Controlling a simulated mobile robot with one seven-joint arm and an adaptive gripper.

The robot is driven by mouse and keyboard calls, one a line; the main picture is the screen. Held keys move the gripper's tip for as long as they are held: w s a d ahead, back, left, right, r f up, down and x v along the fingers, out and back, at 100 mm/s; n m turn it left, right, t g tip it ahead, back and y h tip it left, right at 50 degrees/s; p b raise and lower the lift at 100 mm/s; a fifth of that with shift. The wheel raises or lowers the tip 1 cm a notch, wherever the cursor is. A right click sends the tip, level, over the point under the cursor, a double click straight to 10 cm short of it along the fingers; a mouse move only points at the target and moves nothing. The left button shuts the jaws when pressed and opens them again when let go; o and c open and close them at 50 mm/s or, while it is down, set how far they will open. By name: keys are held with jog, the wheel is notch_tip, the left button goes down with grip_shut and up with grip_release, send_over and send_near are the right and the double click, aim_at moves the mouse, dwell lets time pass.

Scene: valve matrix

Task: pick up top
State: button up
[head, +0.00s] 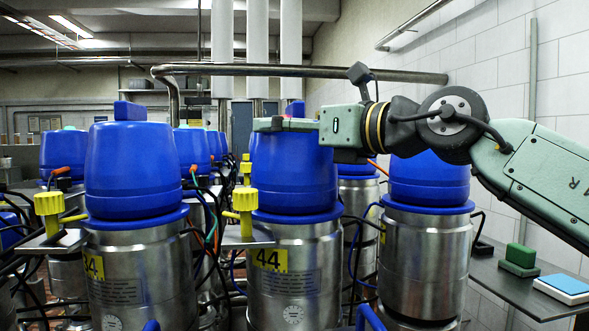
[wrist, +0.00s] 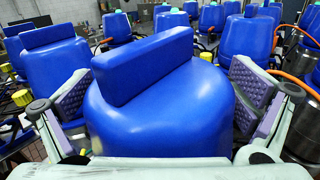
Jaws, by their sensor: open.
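A blue top (head: 296,168) with a raised ridge sits on the metal tank marked 44 (head: 297,285) in the head view. In the wrist view this blue top (wrist: 160,115) fills the middle, its flat ridge (wrist: 143,65) running across it at a slant. My gripper (head: 286,124) is level with the upper part of the top and reaches in from the right. In the wrist view my gripper's open, purple-padded fingers (wrist: 163,95) stand apart to the left and right of the top. Whether a pad touches it I cannot tell.
Another blue-topped tank marked 34 (head: 128,170) stands on the left, and one (head: 430,180) stands under my arm at right. Yellow valve handles (head: 245,200) and loose cables sit between tanks. A shelf (head: 525,290) with green and blue blocks is at the right.

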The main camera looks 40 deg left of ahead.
jog(key=c, duration=1.6)
